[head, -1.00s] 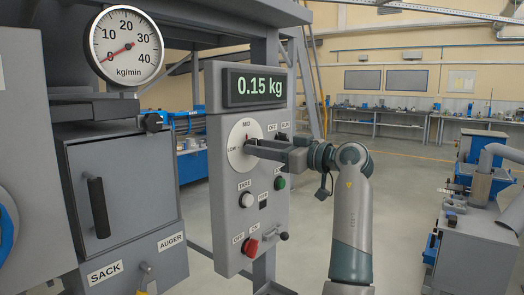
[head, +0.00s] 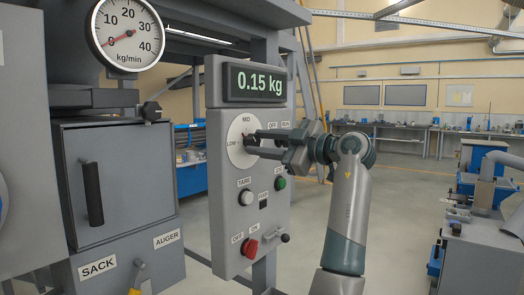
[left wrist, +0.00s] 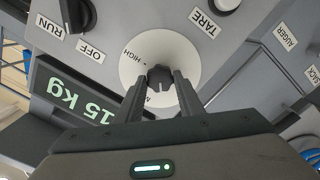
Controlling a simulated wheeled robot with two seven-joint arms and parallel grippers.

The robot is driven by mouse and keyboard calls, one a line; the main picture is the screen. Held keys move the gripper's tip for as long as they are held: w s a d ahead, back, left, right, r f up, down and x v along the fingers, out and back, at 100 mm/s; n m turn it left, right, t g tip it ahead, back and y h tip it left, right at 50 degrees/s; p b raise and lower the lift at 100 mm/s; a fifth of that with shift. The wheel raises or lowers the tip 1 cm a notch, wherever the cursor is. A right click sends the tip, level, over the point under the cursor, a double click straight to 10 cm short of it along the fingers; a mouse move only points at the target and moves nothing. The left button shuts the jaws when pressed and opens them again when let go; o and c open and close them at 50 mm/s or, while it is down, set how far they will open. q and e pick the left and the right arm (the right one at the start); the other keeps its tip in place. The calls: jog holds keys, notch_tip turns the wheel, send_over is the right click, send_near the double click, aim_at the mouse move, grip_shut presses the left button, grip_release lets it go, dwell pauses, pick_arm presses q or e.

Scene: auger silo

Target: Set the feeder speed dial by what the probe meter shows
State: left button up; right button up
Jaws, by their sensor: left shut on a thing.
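The speed dial (head: 234,156) is a white disc with LOW and MID marks and a dark knob, on the grey control panel. In the left wrist view the dial plate (left wrist: 186,52) shows HIGH. My left gripper (head: 250,143) reaches it from the right, its fingers shut on the dial's knob (left wrist: 160,74). The fingers partly hide the knob, so its exact setting is unclear. A round kg/min gauge (head: 126,22) at upper left has its red needle near 0. The panel's display (head: 258,85) reads 0.15 kg. My right gripper is not in view.
Below the dial are a white TARE button (head: 246,198), a green button (head: 280,183) and a red OFF/ON switch (head: 249,247). A RUN/OFF knob (left wrist: 75,14) is near the dial. A grey cabinet door (head: 122,185) is left. Open floor lies behind my arm.

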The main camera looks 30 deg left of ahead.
pick_arm(q)
jog(key=n+b, duration=0.2)
jog(key=n, duration=0.3)
jog(key=shift+f, duration=0.15)
jog(key=n+b, duration=0.1)
jog(key=n, duration=0.3)
jog(key=shift+n+b, duration=0.35)
jog(key=shift+n, duration=0.05)
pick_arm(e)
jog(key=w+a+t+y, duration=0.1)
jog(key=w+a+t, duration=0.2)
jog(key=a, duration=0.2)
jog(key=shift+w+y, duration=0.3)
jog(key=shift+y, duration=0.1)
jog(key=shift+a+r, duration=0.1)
pick_arm(q)
jog(key=o, duration=1.1)
jog(key=shift+c, duration=0.2)
jog(key=s+d, duration=0.1)
jog(key=d, duration=1.6)
jog(key=shift+s+d, duration=0.2)
jog(key=shift+s, duration=0.05)
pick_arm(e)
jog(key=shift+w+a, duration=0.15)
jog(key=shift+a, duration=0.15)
